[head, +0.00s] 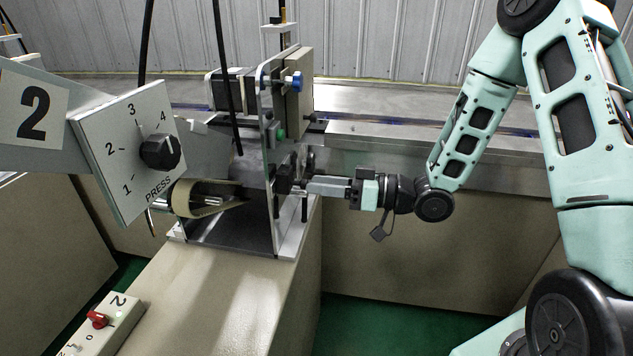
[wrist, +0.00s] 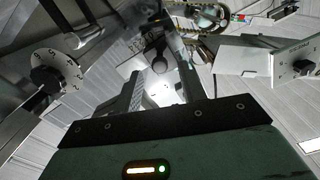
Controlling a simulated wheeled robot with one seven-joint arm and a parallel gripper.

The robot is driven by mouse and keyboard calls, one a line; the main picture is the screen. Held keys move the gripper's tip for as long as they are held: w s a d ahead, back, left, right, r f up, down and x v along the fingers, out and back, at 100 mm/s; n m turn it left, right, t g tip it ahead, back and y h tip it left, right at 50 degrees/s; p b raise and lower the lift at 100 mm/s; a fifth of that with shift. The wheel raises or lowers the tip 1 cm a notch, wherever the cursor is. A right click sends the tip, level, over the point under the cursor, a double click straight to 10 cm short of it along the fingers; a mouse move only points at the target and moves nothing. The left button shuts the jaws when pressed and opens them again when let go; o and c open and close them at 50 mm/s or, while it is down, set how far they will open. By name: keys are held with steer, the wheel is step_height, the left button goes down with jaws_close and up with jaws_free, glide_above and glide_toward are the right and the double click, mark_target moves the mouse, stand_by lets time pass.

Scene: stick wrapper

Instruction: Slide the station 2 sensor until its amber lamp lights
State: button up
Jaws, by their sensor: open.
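The station 2 machine stands left of centre in the head view, with an upright metal plate (head: 266,150). A small black block (head: 284,179), which may be the sensor, sits low on the plate's right side. My gripper (head: 299,184) reaches in from the right with its tips beside this block. In the wrist view my gripper (wrist: 162,88) has its two fingers apart, with a dark rounded part (wrist: 159,62) visible between and beyond them. I cannot tell whether the fingers touch it. I cannot make out an amber lamp on the sensor.
A panel with a numbered black knob (head: 160,152) and a "2" sign (head: 35,107) stand at left. A switch box with a red knob (head: 98,319) is at lower left. A blue knob (head: 297,80) and green button (head: 280,134) sit above my gripper. A metal rail (head: 400,140) runs behind.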

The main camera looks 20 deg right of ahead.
steer(key=shift+x, duration=0.85)
jaws_close()
steer(key=shift+w+d+p, duration=0.2)
steer(key=shift+w+d, duration=0.45)
steer(key=shift+w, duration=0.25)
steer(key=shift+w+d+p, duration=0.15)
steer(key=shift+w+d, duration=0.5)
steer(key=shift+w, duration=0.3)
jaws_free()
steer(key=b+v, duration=0.1)
steer(key=v, duration=1.6)
steer(key=shift+s+d+b, duration=0.15)
steer(key=shift+d+b, duration=0.05)
steer(key=shift+b, duration=0.15)
